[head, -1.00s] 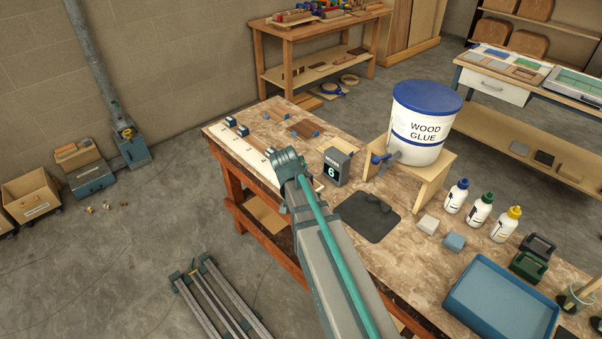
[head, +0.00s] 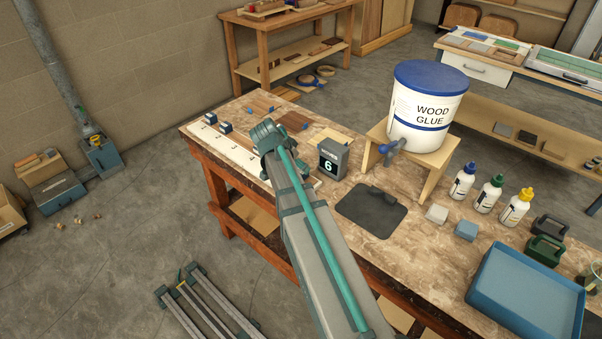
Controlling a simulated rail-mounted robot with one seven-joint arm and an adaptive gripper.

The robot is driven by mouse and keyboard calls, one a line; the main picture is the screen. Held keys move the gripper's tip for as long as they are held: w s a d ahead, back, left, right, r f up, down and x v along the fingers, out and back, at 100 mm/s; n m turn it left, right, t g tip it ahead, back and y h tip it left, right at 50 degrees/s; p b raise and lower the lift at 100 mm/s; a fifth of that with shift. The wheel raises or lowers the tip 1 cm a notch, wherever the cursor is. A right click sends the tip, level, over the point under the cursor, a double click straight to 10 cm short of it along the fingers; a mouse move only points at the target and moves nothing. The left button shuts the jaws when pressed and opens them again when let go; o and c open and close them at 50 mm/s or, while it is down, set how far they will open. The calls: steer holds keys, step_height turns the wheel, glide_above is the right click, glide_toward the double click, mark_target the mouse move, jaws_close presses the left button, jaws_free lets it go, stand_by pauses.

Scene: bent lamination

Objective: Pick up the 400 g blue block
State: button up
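A small light-blue block (head: 466,230) sits on the wooden workbench (head: 330,222), in front of the glue bottles. No weight marking on it can be read. A pale grey block (head: 437,213) of similar size stands just to its left, apart from it. My arm reaches up from the bottom of the picture, over the front edge of the bench, left of both blocks. Its fingertips do not show, so I cannot see the gripper's opening or anything in it.
A dark mat (head: 371,212) lies left of the blocks. A wood glue bucket (head: 426,105) stands on a wooden stand behind them. Several bottles (head: 491,195) stand behind the blue block, and a blue tray (head: 524,295) is at its right. A box reading 6 (head: 332,158) stands by my arm.

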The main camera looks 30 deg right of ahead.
steer(key=shift+a+p+x, duration=0.1)
steer(key=shift+p+x, duration=0.45)
steer(key=shift+x, duration=0.8)
steer(key=shift+a+p+x, duration=0.15)
steer(key=shift+p+x, duration=0.4)
steer(key=shift+x, duration=0.85)
steer(key=shift+s+f, duration=0.1)
steer(key=shift+f, duration=0.05)
jaws_close()
